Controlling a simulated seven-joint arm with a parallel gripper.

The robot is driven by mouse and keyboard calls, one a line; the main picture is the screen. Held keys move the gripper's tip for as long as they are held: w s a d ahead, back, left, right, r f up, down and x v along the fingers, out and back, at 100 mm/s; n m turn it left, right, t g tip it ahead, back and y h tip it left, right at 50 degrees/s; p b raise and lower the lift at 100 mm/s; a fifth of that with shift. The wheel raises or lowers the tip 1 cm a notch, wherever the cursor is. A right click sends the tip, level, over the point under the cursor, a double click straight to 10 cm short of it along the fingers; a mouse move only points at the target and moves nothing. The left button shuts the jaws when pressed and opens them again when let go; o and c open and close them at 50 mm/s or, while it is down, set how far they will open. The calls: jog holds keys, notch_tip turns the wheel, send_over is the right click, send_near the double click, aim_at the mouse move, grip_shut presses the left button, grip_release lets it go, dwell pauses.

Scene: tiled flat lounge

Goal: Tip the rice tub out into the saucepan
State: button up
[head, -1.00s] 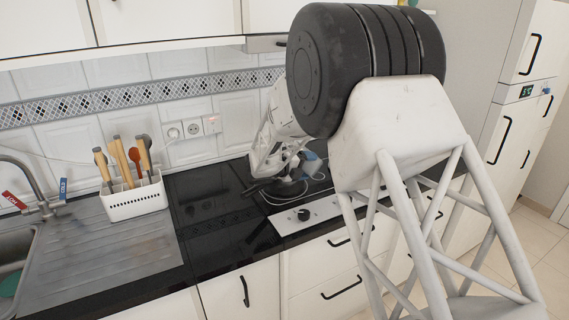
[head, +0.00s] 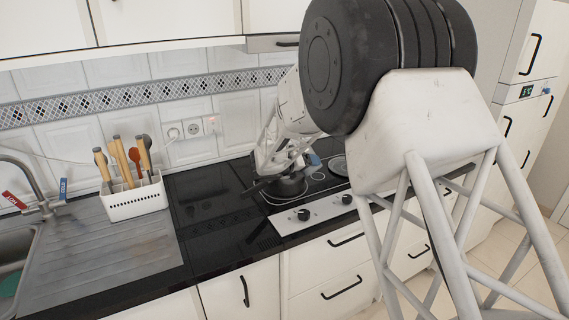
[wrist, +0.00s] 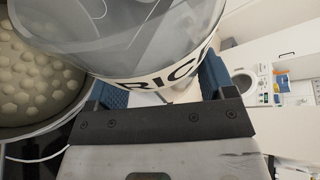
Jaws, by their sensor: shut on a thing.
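The rice tub (wrist: 150,45) is a clear plastic container with a pale band lettered "RIC". It fills the top middle of the wrist view. My gripper (wrist: 165,88) is shut on it, with a blue finger at each side. The tub looks tilted, and I cannot tell how much is inside it. The saucepan (wrist: 83,108) is at the left of the wrist view, beside the tub, with pale round lumps inside. In the head view the dark saucepan (head: 290,188) stands on the hob, just below my gripper (head: 306,162). My arm hides most of the tub there.
The black hob (head: 262,208) has a white knob panel (head: 320,212) along its front. Another round pan or plate (head: 339,165) sits at its right. A white utensil rack (head: 135,200) stands by the sink at left. The dark counter between is clear.

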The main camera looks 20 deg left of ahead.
aim_at(309, 175)
jog(key=shift+m+y, duration=0.6)
jog(key=shift+m, duration=0.2)
jog(key=shift+s+d+f+m+t+y, duration=0.15)
jog(key=shift+d+f+m+t+y, duration=0.2)
jog(key=shift+f+m+y, duration=0.15)
jog(key=shift+s+d+r+m+y, duration=0.1)
jog(key=shift+d+r+m+y, duration=0.15)
jog(key=shift+m, duration=0.25)
jog(key=shift+s+d+f+m+t+y, duration=0.1)
jog(key=shift+d+f+m+t+y, duration=0.15)
jog(key=shift+f+m+t+y, duration=0.55)
jog(key=shift+f+m+g+y, duration=0.25)
jog(key=shift+m, duration=0.25)
